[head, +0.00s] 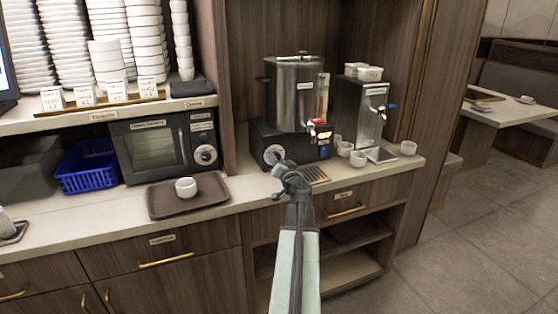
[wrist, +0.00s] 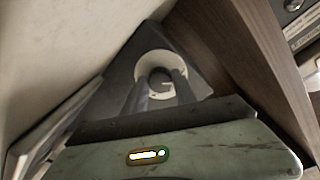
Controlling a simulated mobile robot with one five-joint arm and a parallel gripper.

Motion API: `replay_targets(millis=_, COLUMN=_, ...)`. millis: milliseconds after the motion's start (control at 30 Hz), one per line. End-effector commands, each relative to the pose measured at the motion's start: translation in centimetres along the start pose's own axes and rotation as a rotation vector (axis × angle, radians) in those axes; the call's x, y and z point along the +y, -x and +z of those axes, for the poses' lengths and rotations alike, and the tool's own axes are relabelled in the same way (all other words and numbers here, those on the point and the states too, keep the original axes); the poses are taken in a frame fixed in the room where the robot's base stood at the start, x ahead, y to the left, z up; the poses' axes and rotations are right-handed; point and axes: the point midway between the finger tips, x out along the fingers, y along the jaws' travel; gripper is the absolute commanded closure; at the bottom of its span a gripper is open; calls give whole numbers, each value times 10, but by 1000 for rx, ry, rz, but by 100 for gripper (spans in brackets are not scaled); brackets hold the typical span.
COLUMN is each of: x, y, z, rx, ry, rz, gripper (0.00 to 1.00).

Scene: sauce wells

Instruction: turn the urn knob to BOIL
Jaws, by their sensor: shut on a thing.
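The urn (head: 296,95) is a tall metal cylinder on a dark base at the back of the counter. Its knob (head: 273,155) is on the left of the base's front, with a pale round dial around it. My gripper (head: 286,170) is at the front of the base, just in front of the knob. In the wrist view the two fingers reach to the dark knob (wrist: 159,76) inside its white dial ring (wrist: 178,63), and the gripper is shut on the knob. The dial's lettering is too small to read, so I cannot tell the knob's setting.
A metal dispenser (head: 361,110) and several small white cups (head: 358,158) stand right of the urn. A microwave (head: 165,145) stands to the left, behind a brown tray (head: 160,207) with a white cup (head: 186,187). A drip grate (head: 315,174) lies right of my gripper.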

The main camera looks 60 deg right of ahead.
Motion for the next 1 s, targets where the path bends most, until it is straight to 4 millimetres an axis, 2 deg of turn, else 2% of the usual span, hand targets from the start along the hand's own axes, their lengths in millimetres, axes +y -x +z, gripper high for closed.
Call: replay_targets(millis=1000, x=0, y=1, z=-4, rx=-48, ry=-957, rz=20, gripper=100)
